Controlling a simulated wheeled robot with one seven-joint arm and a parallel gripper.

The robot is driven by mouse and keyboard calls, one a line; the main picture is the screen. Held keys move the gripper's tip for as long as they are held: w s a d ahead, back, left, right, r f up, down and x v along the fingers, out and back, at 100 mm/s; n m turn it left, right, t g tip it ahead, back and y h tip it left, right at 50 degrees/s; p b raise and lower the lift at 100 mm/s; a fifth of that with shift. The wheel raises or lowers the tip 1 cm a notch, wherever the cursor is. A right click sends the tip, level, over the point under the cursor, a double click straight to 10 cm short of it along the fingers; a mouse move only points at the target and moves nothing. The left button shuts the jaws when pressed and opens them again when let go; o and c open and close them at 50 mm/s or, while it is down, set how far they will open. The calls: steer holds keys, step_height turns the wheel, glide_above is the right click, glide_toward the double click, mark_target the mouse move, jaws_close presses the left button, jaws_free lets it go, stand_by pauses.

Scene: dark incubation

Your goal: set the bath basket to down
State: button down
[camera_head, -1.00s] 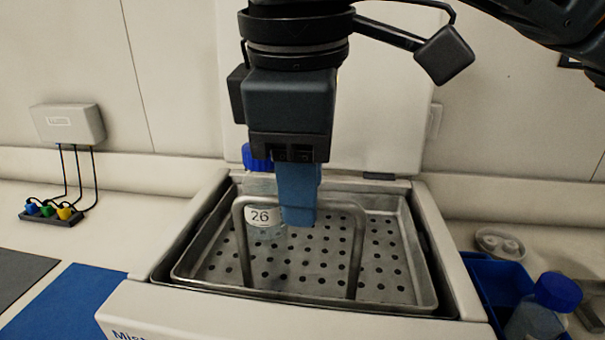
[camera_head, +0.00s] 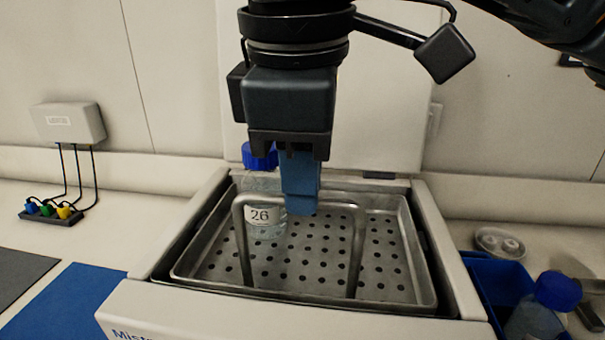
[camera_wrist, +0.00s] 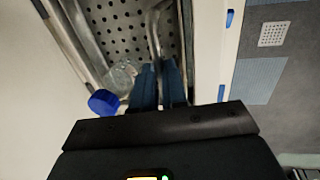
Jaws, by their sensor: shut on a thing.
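The bath basket (camera_head: 405,290) is a metal tray with a perforated floor and an arched handle (camera_head: 358,250). It sits within the open white bath (camera_head: 455,275), its rim near the bath's top edge. My gripper (camera_head: 300,212) points down with blue fingers shut on the top bar of the handle. In the wrist view the handle (camera_wrist: 153,35) runs in between my fingers (camera_wrist: 158,75). A clear bottle labelled 26 (camera_head: 262,228), with a blue cap, stands upright in the basket just left of my fingers. The cap also shows in the wrist view (camera_wrist: 103,102).
The bath's raised lid (camera_head: 385,120) stands behind my gripper. At right are a blue bin (camera_head: 485,275) and another blue-capped bottle (camera_head: 540,310). At left are a blue mat (camera_head: 70,300) and a strip with coloured plugs (camera_head: 50,215).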

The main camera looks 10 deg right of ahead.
steer(key=b, duration=0.5)
glide_above(302, 275)
steer(key=s+a, duration=0.1)
steer(key=s, duration=0.4)
steer(key=f, duration=1.2)
steer(key=shift+w, duration=0.25)
steer(key=c, duration=1.4)
jaws_free()
steer(key=shift+f, duration=0.1)
steer(key=shift+c, duration=0.2)
steer(key=shift+o, duration=1.4)
steer(key=shift+r, duration=0.3)
